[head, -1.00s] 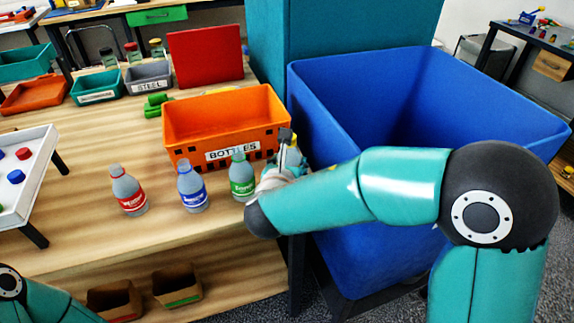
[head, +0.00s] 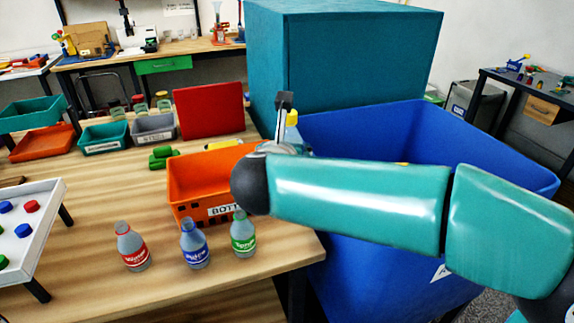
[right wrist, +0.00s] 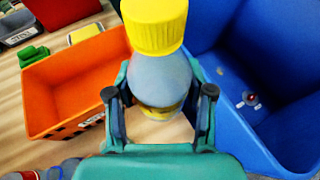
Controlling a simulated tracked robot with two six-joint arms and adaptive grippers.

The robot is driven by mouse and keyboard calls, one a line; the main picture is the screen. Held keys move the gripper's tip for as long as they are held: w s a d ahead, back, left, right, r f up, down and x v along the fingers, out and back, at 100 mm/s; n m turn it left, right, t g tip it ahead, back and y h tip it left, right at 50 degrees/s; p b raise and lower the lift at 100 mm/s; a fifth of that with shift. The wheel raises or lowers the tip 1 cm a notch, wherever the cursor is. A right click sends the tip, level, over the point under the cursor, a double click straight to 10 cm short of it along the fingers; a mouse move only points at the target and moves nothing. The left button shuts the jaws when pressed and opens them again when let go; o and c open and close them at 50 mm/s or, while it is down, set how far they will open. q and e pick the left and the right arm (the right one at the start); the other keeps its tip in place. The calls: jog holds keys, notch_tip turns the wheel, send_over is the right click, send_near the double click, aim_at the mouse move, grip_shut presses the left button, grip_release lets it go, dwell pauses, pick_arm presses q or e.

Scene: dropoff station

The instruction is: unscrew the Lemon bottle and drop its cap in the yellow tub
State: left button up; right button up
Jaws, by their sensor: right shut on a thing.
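My right gripper (head: 285,112) is shut on a grey bottle with a yellow cap (head: 292,118), raised near the orange crate and the blue bin. In the right wrist view the yellow cap (right wrist: 155,25) is on the bottle and the bottle body (right wrist: 160,75) sits between the fingers (right wrist: 161,93). A yellow label shows low on the bottle, but its name cannot be read. My left gripper is out of view. I cannot make out a yellow tub in these views.
Red-label (head: 133,250), blue-label (head: 194,246) and green-label (head: 243,236) bottles stand at the table's front. The orange bottle crate (head: 185,190) is behind them. The large blue bin (head: 450,130) is right of the table. A white tray (head: 45,215) is at left.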

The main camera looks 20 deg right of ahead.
jog(key=shift+r, duration=0.15)
jog(key=shift+o, duration=0.4)
jog(key=c, duration=0.4)
jog(key=shift+w+d, duration=0.2)
jog(key=shift+d, duration=0.05)
jog(key=w+d+f+n+y+p, duration=0.2)
jog(key=w+d+f+p, duration=0.1)
jog(key=d+f, duration=0.15)
jog(key=s+f+n+y, duration=0.1)
jog(key=f, duration=0.2)
jog(key=s+a+f+n+y+p, duration=0.1)
jog(key=s+f, duration=0.1)
jog(key=f, duration=0.2)
jog(key=s+a+f+n+t+y+p, duration=0.1)
jog(key=f+y, duration=0.1)
jog(key=f, duration=0.2)
jog(key=shift+s+a+f, duration=0.1)
jog(key=shift+s, duration=0.1)
